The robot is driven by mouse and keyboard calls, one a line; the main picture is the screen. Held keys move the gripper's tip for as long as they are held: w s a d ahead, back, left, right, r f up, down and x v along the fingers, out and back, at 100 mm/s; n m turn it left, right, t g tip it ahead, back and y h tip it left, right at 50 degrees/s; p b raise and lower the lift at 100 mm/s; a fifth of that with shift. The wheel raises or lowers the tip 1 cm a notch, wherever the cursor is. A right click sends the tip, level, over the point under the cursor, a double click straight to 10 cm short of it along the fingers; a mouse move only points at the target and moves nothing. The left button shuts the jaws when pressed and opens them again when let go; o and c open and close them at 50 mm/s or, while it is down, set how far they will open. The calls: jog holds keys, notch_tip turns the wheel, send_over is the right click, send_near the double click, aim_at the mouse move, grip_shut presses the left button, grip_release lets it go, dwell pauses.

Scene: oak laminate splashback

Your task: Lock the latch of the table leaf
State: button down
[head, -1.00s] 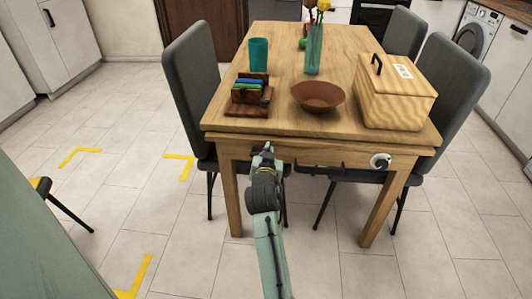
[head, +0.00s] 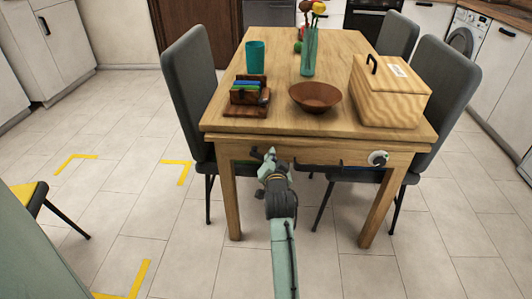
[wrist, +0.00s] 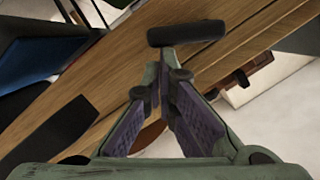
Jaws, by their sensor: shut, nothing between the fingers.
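The wooden table (head: 225,122) has a front apron just below its top edge. A dark bar-like fitting (head: 335,163) runs along this apron, partly hidden behind my gripper; its left end shows just left of the gripper. A white round piece with a dark centre (head: 378,158) sits at the right of the apron. My gripper (head: 271,156) is shut and empty in front of the left half of the apron. In the wrist view, a black rounded bar (wrist: 187,33) lies just beyond the fingertips (wrist: 165,78). I cannot tell whether they touch, or the latch's state.
On the table are a teal cup (head: 256,57), a coaster rack (head: 249,90), a brown bowl (head: 315,97), a vase of flowers (head: 309,52) and a wooden box (head: 390,92). Grey chairs flank the table, left (head: 188,85) and right (head: 450,85).

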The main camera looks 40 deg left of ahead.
jog(key=f+m, duration=0.1)
jog(key=m, duration=0.1)
jog(key=f+m+y, duration=0.1)
jog(key=f+m, duration=0.1)
jog(key=m, duration=0.1)
jog(key=a+f+m+y+b, duration=0.1)
jog(key=m, duration=0.1)
jog(key=shift+s+f+m, duration=0.3)
jog(key=shift+s+m, duration=0.05)
jog(key=shift+m, duration=0.05)
